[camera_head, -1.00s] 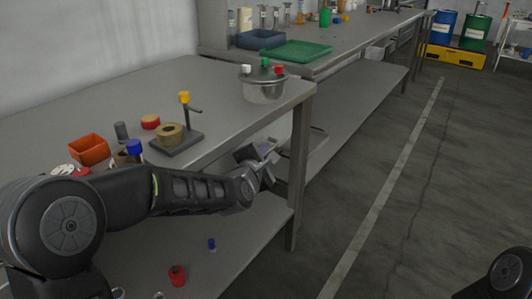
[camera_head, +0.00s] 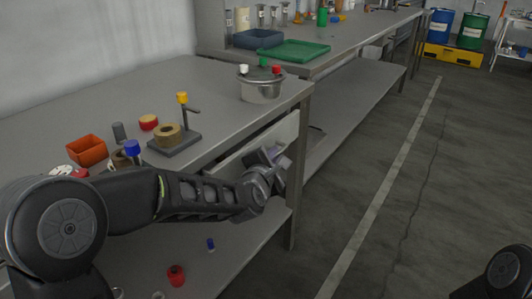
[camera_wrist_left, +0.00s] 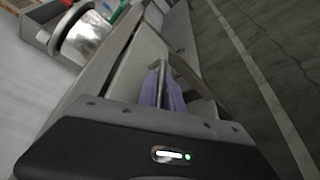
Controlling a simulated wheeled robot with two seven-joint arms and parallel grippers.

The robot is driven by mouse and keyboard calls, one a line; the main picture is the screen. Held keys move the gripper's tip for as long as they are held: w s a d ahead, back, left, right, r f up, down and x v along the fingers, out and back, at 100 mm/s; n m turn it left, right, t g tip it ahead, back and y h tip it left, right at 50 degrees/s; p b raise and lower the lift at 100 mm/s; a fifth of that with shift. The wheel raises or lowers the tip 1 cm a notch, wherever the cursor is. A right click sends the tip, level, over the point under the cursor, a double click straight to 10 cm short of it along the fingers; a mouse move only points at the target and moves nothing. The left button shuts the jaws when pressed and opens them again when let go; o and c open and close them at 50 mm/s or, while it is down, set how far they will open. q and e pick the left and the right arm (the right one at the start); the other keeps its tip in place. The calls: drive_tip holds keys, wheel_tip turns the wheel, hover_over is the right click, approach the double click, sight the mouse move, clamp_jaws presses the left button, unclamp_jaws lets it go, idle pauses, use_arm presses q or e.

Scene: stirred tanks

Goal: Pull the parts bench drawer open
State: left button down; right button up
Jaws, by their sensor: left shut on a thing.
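The parts bench (camera_head: 120,95) stands along the wall at the left of the head view. Its drawer (camera_head: 232,163) shows as a pale panel below the bench top, partly hidden by my left arm; it also shows in the wrist view (camera_wrist_left: 140,66). My left gripper (camera_head: 272,160) is in front of the drawer, near the bench's right leg. In the wrist view its purple fingers (camera_wrist_left: 163,92) are shut at the drawer front, on the handle, which is mostly hidden. I cannot tell how far the drawer stands out. My right gripper is out of view.
On the bench are a steel pot (camera_head: 262,88) with coloured caps, an orange bin (camera_head: 87,151) and a tape roll on a stand (camera_head: 170,135). Red (camera_head: 176,275) and blue small parts lie on the lower shelf. The floor to the right (camera_head: 380,180) is clear.

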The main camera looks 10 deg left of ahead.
use_arm(q)
drive_tip(key=s+d, duration=0.3)
drive_tip(key=d, duration=0.4)
drive_tip(key=s+d, duration=0.3)
drive_tip(key=d, duration=0.4)
drive_tip(key=shift+d, duration=0.4)
drive_tip(key=c, duration=1.8)
unclamp_jaws()
drive_tip(key=shift+o, duration=0.2)
drive_tip(key=v, duration=0.7)
drive_tip(key=shift+s+p, duration=0.35)
drive_tip(key=shift+p, duration=0.1)
drive_tip(key=shift+r, duration=0.1)
